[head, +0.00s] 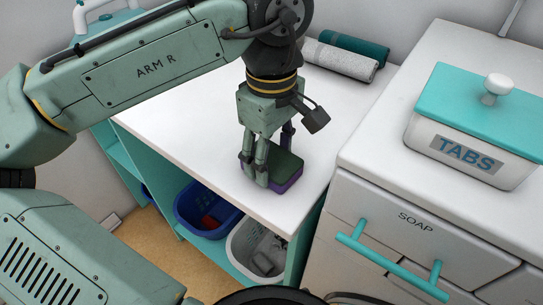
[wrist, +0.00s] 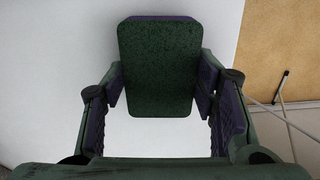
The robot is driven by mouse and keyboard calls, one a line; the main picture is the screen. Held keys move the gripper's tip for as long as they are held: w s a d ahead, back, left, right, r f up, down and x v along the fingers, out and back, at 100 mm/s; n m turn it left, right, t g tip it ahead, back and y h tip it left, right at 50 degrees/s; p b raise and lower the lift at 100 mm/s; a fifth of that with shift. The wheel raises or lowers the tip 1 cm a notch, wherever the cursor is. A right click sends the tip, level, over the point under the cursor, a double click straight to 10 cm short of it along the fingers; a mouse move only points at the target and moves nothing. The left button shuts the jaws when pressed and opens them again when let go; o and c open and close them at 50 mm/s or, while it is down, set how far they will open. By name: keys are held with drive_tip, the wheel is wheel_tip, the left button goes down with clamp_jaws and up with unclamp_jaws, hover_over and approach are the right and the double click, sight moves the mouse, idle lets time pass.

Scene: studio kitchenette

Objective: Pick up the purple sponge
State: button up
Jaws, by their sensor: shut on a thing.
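The purple sponge (head: 287,171) has a dark green top and a purple lower part. It is at the white counter top, near the front edge in the head view. In the wrist view the sponge (wrist: 158,68) shows its dark green face between the two fingers. My gripper (head: 268,168) is shut on the sponge, with one finger at each side of it; it also shows in the wrist view (wrist: 160,95). The underside of the sponge is hidden, so I cannot tell if it touches the counter.
A rolled teal towel (head: 352,45) and a grey towel (head: 338,59) lie at the back of the white counter (head: 190,120). A TABS box (head: 465,158) stands on the cabinet at right. A blue bin (head: 200,222) and a white bin (head: 240,262) sit below the counter.

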sight(271, 159)
drive_tip(key=shift+r, duration=0.6)
wheel_tip(271, 159, up, 2)
drive_tip(key=shift+r+b, duration=0.1)
drive_tip(key=shift+b, duration=0.35)
drive_tip(key=s+a+r+b, duration=0.1)
drive_tip(key=s+a+b, duration=0.1)
drive_tip(key=s+a, duration=0.7)
drive_tip(key=s, duration=0.4)
drive_tip(key=shift+a+r, duration=0.2)
drive_tip(key=shift+a, duration=0.05)
drive_tip(key=shift+w, duration=0.1)
drive_tip(key=shift+o, duration=0.7)
drive_tip(key=c, duration=0.5)
